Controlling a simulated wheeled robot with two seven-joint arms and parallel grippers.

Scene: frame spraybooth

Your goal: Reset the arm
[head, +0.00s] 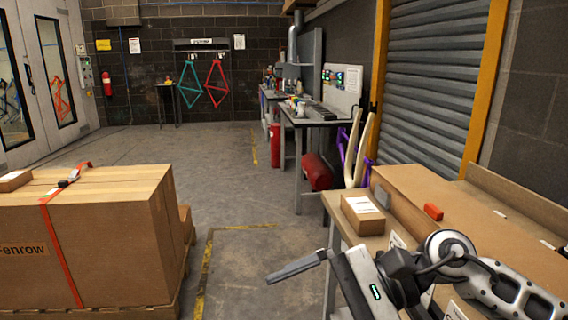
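My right arm (490,285) reaches in from the lower right, bent in front of the bench with boxes. Its gripper (292,268) points left over the open floor, apart from the boxes. One dark grey finger shows clearly; the other cannot be made out, so its opening cannot be judged. Nothing shows held at the visible finger. My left gripper and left arm are not in view.
A large strapped carton (110,240) on a pallet stands at left. A small box (363,214) and a red object (433,211) sit by a long carton (460,220) at right. Grey floor (215,175) is clear between; a workbench (310,118) stands beyond.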

